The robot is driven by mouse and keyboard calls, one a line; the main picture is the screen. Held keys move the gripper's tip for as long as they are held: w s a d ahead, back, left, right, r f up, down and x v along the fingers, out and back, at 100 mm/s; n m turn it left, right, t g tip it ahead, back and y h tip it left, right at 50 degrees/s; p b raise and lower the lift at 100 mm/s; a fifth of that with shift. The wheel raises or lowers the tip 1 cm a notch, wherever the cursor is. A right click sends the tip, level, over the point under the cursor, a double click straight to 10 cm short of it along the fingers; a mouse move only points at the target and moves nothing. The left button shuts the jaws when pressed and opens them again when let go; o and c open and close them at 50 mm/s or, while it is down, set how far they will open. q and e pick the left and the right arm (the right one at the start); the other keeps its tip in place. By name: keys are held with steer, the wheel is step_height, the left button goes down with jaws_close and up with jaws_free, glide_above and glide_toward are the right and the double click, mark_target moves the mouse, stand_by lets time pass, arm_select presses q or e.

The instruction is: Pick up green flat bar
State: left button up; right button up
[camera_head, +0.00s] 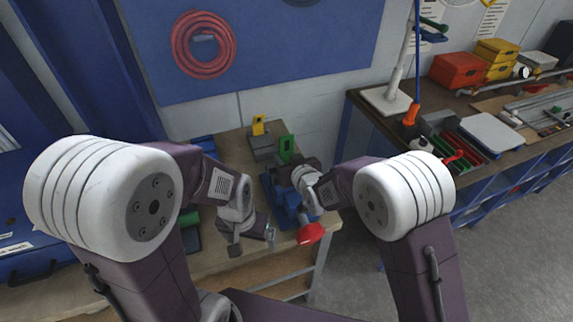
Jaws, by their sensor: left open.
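A green flat piece (286,143) stands upright near the back of the wooden bench, just behind my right gripper. Its lower part is hidden. My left gripper (253,242) is low over the front of the bench, pointing down, with its fingers apart and nothing seen between them. It is in front of the green flat piece and apart from it. My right gripper (300,198) is over the blue fixture on the right side of the bench. Its fingers are too small and overlapped to tell open from shut. Another green part (192,217) is partly hidden behind my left arm.
A yellow upright piece (258,125) stands on a grey block at the back. A blue fixture (268,190) and a red part (311,233) are near the bench's right edge. A side table (365,95) holds boxes and tools. Some wood (215,259) is bare.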

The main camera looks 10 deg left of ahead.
mark_target(287, 141)
jaws_close()
step_height(287, 141, up, 7)
steer(key=p, duration=0.4)
steer(key=shift+r+p, duration=0.1)
steer(key=shift+p, duration=0.3)
steer(key=s+d+b, duration=0.3)
steer(key=s+d, duration=0.1)
steer(key=d, duration=0.3)
steer(key=s+d+b, duration=0.3)
steer(key=s+d, duration=0.1)
steer(key=d, duration=0.4)
steer(key=shift+s+d, duration=0.3)
steer(key=shift+s, duration=0.05)
